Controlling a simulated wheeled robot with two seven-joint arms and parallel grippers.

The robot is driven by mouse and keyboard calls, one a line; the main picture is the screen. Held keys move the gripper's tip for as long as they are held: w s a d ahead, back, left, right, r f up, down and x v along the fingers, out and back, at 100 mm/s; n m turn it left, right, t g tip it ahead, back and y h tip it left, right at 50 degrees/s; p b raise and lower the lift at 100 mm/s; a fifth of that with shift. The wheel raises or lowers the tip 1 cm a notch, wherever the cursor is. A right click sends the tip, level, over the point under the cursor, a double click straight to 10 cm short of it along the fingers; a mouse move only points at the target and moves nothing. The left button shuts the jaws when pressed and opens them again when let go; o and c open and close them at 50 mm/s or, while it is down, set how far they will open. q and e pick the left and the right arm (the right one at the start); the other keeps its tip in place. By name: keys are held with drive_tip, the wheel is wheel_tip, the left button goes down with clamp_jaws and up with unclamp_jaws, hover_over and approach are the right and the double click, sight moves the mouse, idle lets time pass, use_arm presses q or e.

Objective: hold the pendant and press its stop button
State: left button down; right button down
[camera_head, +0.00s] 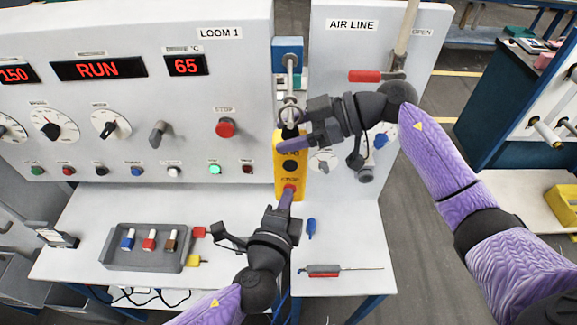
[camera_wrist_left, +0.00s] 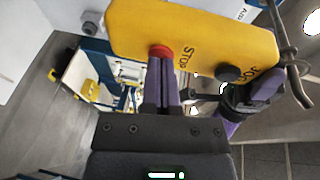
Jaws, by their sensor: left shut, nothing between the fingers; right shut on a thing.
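The yellow pendant (camera_head: 297,190) hangs upright in front of the loom panel, with black buttons and a red stop button (camera_head: 289,189) near its lower end. My right gripper (camera_head: 285,142) is shut on the pendant's upper part. My left gripper (camera_head: 285,196) is shut and empty, its fingertips at the stop button from below. In the left wrist view the closed purple fingertips (camera_wrist_left: 162,62) meet the red stop button (camera_wrist_left: 160,50), covering part of it; I cannot tell how far it is pressed. The pendant (camera_wrist_left: 205,28) lies across the top of that view.
The loom panel (camera_head: 130,90) behind shows RUN, with its own red stop button (camera_head: 225,128). A grey tray (camera_head: 146,261) with colored pieces sits on the table to the left.

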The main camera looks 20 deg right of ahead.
use_arm(q)
drive_tip(key=s+a, duration=0.1)
drive_tip(key=s, duration=0.4)
drive_tip(key=shift+s+a, duration=0.35)
drive_tip(key=shift+s, duration=0.05)
use_arm(e)
unclamp_jaws()
